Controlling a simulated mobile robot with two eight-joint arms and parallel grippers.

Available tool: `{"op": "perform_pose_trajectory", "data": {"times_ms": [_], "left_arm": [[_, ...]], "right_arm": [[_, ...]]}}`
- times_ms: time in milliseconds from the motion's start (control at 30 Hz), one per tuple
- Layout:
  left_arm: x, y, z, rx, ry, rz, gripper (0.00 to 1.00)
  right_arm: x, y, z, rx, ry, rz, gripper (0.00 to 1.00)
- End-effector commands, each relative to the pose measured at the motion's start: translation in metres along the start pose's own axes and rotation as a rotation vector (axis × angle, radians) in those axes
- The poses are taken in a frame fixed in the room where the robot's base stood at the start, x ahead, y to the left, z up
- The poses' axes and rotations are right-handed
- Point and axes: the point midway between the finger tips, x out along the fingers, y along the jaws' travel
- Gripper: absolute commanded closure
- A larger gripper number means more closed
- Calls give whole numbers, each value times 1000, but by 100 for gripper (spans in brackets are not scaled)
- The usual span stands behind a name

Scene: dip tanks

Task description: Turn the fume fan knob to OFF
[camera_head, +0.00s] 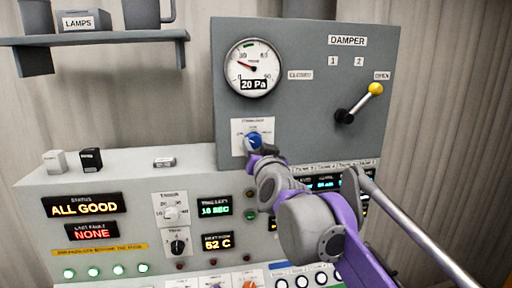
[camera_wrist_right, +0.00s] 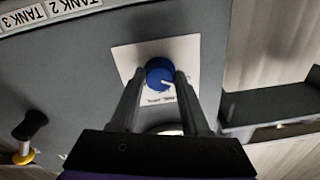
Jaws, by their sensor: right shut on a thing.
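The blue knob (camera_head: 254,140) sits on a small white label plate (camera_head: 239,127) low on the grey upper panel. The plate's small print is too blurred to read. My right gripper (camera_head: 256,147) comes from the lower right and is at the knob, partly covering it. In the right wrist view the two dark fingers are on either side of the blue knob (camera_wrist_right: 159,72), shut on it. A white pointer mark on the knob's face shows toward the right finger there. Which setting it points to, I cannot tell. My left gripper is not in view.
A pressure gauge (camera_head: 253,68) reading 20 Pa is above the knob. A damper lever with a yellow ball (camera_head: 375,89) is to its right. Below, a console (camera_head: 110,177) carries lit displays, dials and buttons. A shelf (camera_head: 95,38) with mugs is at upper left.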

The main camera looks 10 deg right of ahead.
Motion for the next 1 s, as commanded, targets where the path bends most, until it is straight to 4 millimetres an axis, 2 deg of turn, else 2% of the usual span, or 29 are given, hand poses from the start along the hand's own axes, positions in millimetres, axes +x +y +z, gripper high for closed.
{"op": "perform_pose_trajectory", "data": {"times_ms": [233,267,400,767,867,1000], "left_arm": [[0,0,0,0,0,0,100],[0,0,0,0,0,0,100],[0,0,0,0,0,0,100],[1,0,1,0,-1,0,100],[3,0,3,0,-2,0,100],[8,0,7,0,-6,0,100]], "right_arm": [[0,0,2,-1,-4,-1,100],[0,0,2,-1,-4,-1,51],[0,0,1,0,-3,-1,25],[-4,0,1,1,-1,-1,24],[-14,0,1,1,-1,-1,24],[-40,0,2,1,-2,-1,24]]}}
